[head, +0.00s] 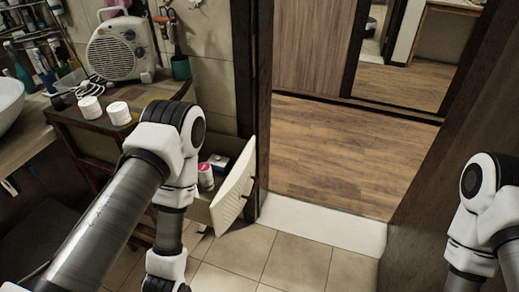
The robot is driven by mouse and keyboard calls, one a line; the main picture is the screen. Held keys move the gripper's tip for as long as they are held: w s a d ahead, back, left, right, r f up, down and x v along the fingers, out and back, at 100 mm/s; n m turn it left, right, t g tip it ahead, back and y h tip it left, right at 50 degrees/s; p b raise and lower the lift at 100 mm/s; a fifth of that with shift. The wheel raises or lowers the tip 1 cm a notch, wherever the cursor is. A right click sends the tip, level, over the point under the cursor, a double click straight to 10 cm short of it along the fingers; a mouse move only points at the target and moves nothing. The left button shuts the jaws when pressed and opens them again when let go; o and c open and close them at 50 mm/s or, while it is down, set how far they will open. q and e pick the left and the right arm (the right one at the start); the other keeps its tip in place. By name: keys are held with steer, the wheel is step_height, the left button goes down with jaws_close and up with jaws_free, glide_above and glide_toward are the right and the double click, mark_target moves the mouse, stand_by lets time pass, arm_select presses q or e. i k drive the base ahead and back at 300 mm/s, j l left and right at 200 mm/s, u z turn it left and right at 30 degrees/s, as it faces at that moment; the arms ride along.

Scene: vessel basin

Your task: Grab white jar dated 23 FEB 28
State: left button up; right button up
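Two small white jars stand side by side on the dark wooden cabinet top at the left: the left jar (91,108) and the right jar (119,113). No date can be read on either one, so I cannot tell which is dated 23 FEB 28. My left arm crosses in front of the cabinet and bends down out of the bottom of the picture; its gripper is out of view. My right arm shows at the right edge, and its gripper is also out of view.
A white fan heater (121,48) stands behind the jars. A basin (8,103) is at the far left. Below, an open compartment with a pale front (233,188) holds a pink-and-white container (206,178). Tiled floor (297,262) lies clear before the doorway.

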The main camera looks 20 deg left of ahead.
mark_target(90, 107)
steer(key=i+j+u, duration=0.3)
steer(key=u, duration=0.15)
steer(key=i+j+u, duration=0.3)
steer(key=u, duration=0.15)
steer(key=i+j+u, duration=0.1)
steer(key=i+u, duration=0.35)
steer(key=k, duration=0.05)
